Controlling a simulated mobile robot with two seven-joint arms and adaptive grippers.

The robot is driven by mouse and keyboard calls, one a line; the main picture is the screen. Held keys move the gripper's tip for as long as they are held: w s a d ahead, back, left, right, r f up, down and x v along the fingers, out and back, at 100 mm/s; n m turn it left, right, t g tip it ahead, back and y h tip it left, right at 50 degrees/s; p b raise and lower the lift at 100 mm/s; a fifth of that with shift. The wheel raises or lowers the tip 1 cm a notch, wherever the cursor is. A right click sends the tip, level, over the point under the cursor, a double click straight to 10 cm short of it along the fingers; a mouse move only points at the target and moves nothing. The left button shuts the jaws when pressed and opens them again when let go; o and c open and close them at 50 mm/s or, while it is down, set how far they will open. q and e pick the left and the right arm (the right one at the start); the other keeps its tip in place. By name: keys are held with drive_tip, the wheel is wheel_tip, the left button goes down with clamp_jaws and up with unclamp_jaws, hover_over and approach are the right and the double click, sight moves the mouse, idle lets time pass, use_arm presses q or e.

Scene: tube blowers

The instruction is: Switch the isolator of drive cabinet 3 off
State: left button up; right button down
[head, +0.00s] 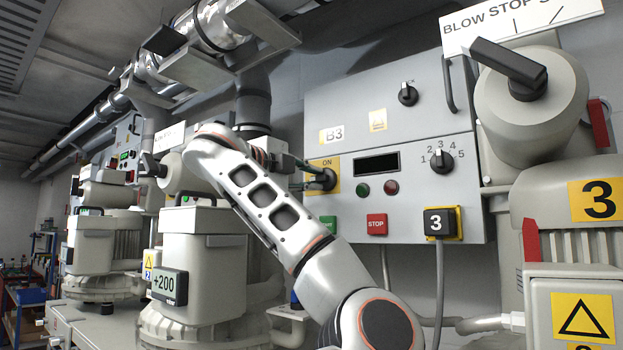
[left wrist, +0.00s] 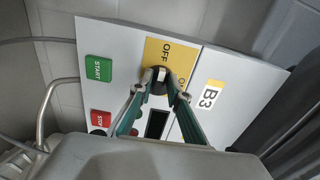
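The grey drive cabinet B3 (head: 430,95) is on the wall in the middle of the head view. Its black isolator knob (head: 325,180) sits on a yellow plate, with ON readable at the top. The knob also shows in the left wrist view (left wrist: 158,86), where its pale mark points towards the word OFF. In the head view its handle looks about level. My left gripper (head: 303,175) is at the knob, its teal fingers (left wrist: 160,92) on either side of it with a gap between them. I cannot tell whether they touch it. My right gripper is not in view.
Below the isolator are a green start button (head: 328,228), a red stop button (head: 377,224) and a plug marked 3 (head: 438,223). A rotary selector (head: 441,161) is to the right. A large blower (head: 535,105) stands at the right, and other machines at the left.

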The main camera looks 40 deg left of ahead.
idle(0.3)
use_arm(q)
drive_tip(key=s, duration=0.5)
drive_tip(key=s+d, duration=0.1)
drive_tip(key=s, duration=0.1)
drive_tip(key=shift+s, duration=0.25)
drive_tip(key=shift+a, duration=0.1)
idle(0.4)
